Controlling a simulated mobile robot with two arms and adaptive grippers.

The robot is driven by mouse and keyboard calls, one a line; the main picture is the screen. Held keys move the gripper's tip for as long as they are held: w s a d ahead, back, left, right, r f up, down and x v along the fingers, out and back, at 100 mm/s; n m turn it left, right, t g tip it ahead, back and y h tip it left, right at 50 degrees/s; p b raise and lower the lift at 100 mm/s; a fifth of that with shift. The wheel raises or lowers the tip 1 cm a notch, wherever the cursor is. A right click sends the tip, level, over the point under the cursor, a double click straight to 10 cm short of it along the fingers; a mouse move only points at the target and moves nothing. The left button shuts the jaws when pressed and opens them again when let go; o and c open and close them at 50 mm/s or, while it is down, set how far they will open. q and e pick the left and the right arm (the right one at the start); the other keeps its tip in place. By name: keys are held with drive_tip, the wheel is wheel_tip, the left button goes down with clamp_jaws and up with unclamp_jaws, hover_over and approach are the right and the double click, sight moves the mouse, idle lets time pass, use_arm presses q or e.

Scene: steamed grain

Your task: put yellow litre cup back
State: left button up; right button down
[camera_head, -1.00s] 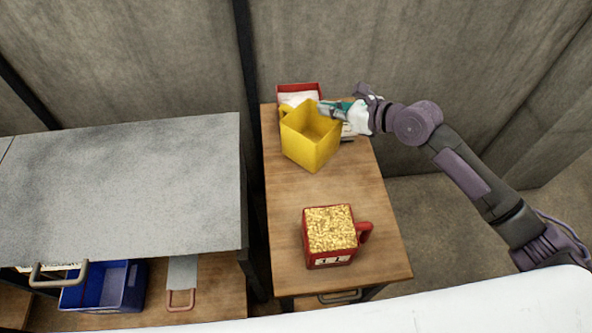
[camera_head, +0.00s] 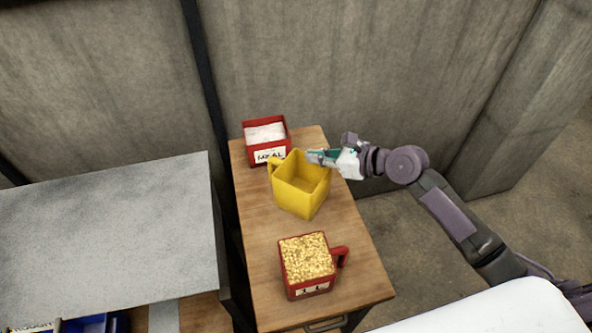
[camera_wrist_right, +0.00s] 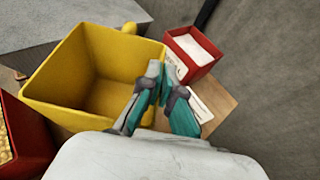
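The yellow litre cup (camera_head: 301,199) is an open, square-sided, empty cup over the middle of the wooden table; its handle (camera_head: 273,169) points to the back left. I cannot tell whether its base touches the wood. My right gripper (camera_head: 318,157) is at its back right rim. In the right wrist view the fingers (camera_wrist_right: 163,100) are closed together at the wall of the yellow cup (camera_wrist_right: 72,108), one inside and one outside. My left gripper is not in view.
A red container of white contents (camera_head: 267,151) stands at the table's back left. A red cup of yellow grain (camera_head: 308,291) stands at the front. The wooden table (camera_head: 262,222) has bare wood left of the yellow cup. A grey worktop (camera_head: 105,235) lies left across a gap.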

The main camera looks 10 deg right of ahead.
sight(294, 168)
drive_tip(key=x, duration=0.5)
drive_tip(key=shift+f, duration=0.3)
drive_tip(key=shift+w+a+f, duration=0.1)
drive_tip(key=shift+a+f, duration=0.05)
drive_tip(key=shift+f, duration=0.05)
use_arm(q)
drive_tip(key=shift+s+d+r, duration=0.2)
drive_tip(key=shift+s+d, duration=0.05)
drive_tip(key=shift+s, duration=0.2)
use_arm(e)
drive_tip(key=shift+f, duration=2.1)
drive_tip(key=c, duration=1.3)
unclamp_jaws()
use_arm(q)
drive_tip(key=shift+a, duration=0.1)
